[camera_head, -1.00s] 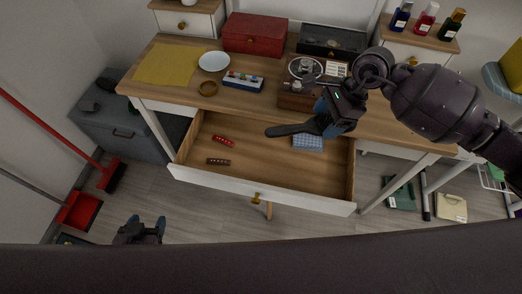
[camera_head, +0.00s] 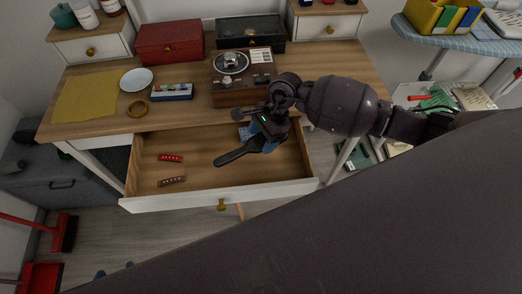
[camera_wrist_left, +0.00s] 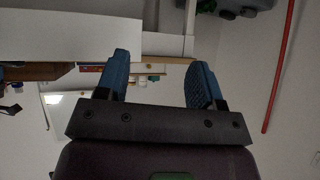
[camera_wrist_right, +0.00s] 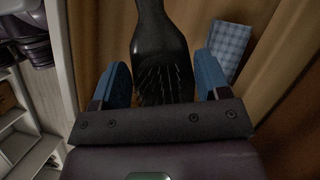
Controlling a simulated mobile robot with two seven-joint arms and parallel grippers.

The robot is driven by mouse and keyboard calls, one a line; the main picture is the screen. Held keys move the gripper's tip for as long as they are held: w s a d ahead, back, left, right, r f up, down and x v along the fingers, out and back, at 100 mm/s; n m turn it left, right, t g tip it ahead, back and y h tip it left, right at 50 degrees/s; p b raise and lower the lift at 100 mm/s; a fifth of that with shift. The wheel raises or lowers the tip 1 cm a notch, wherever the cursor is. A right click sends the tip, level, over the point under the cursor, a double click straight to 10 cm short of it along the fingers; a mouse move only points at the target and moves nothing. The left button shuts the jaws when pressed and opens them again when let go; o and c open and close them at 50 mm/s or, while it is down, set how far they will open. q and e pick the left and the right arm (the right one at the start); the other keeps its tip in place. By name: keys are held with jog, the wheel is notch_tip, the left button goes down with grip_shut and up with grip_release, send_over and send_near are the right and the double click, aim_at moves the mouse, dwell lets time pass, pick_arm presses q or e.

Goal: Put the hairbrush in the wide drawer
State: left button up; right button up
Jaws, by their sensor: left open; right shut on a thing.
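The hairbrush (camera_head: 238,153) is black, with its handle pointing left over the open wide drawer (camera_head: 215,198). My right gripper (camera_head: 268,144) is shut on its bristled head. In the right wrist view the hairbrush (camera_wrist_right: 158,40) lies between the blue fingers, handle pointing away, bristles showing. The brush is above or inside the drawer space; I cannot tell whether it touches the floor. My left gripper (camera_head: 115,270) shows only its blue fingertips at the bottom edge. In the left wrist view my left gripper (camera_wrist_left: 158,82) is open and empty.
The drawer holds a red item (camera_head: 170,157), a brown item (camera_head: 171,181) and a blue checked cloth (camera_head: 244,132), partly hidden. The desktop above carries a record player (camera_head: 232,92), a red box (camera_head: 170,42) and a plate (camera_head: 136,79). The drawer's front middle is clear.

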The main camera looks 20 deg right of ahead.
aim_at(258, 159)
notch_tip(258, 159, down, 3)
jog(key=shift+f, duration=0.1)
jog(key=shift+f+b, duration=0.3)
jog(key=shift+f, duration=0.25)
notch_tip(258, 159, down, 4)
jog(key=shift+r+b, duration=0.1)
jog(key=shift+b, duration=0.25)
pick_arm(q)
jog(key=shift+w+f, duration=0.25)
jog(key=shift+f, duration=0.15)
pick_arm(e)
jog(key=o, duration=1)
pick_arm(q)
jog(key=shift+s+d+f, duration=0.1)
